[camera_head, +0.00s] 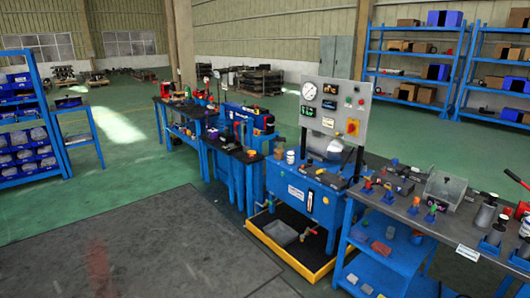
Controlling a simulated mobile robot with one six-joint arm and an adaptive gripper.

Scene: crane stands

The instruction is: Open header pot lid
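A blue tank stand (300,197) with a grey gauge panel (334,108) above it stands right of centre. A rounded silvery vessel (326,146) shows just below the panel, partly hidden by it. A small white pot (290,157) and a small orange-brown pot (280,152) stand on the left part of the stand's top. I cannot tell from this distance which of these is the header pot, or whether its lid is open or shut. My gripper is not in view.
A yellow-edged drip tray (268,240) lies under the tank stand. A blue bench (400,262) with tools stands at right, and another workbench (186,115) stands behind to the left. Shelves (415,62) line the back right. The dark floor (120,255) at front left is clear.

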